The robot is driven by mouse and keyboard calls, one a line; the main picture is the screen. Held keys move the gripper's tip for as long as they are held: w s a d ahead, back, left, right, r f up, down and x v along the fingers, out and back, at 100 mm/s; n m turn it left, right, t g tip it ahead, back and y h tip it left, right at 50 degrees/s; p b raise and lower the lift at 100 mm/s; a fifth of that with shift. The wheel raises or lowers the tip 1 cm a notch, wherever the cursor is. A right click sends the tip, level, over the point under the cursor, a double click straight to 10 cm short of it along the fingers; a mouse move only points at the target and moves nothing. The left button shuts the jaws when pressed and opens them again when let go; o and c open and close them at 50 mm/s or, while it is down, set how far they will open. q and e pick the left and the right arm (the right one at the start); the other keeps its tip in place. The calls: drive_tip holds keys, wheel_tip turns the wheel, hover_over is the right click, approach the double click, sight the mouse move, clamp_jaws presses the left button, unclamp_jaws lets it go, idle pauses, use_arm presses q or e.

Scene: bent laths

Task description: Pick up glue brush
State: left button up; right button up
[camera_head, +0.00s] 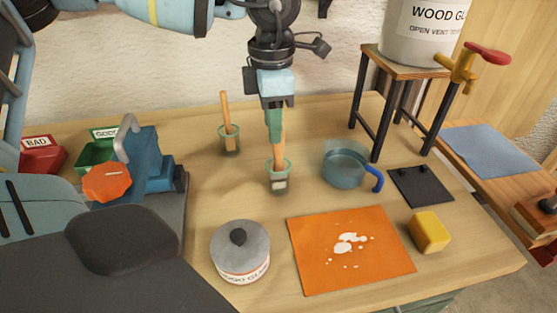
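A glue brush with a wooden handle (281,152) stands in a small clear jar (278,181) near the middle of the bench. My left gripper (274,138) points straight down over this jar, its green fingers at the upper handle. The fingers overlap in this view and hide the handle's top, so I cannot tell whether they are open or shut on it. A second brush (225,107) leans in another clear jar (230,142) farther back and left, apart from my gripper. My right gripper is not in view.
A glue pot (240,248), an orange mat (318,270) with white splashes, and a yellow sponge (429,231) lie in front. A clear blue-handled pot (345,165) and a stand (415,70) holding a wood glue tub (420,35) are right. A blue clamp device (150,160) is left.

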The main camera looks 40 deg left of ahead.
sight(278, 159)
use_arm(q)
drive_tip(key=shift+w+d+f+p, duration=0.1)
drive_tip(key=shift+w+f, duration=0.05)
drive_tip(key=shift+f, duration=0.5)
drive_tip(key=shift+w+d+f+p, duration=0.1)
drive_tip(key=shift+d+f, duration=0.05)
drive_tip(key=shift+f, duration=0.5)
drive_tip(key=shift+w+d+f+p, duration=0.1)
drive_tip(key=shift+w+f, duration=0.05)
drive_tip(key=shift+f, duration=1.2)
clamp_jaws()
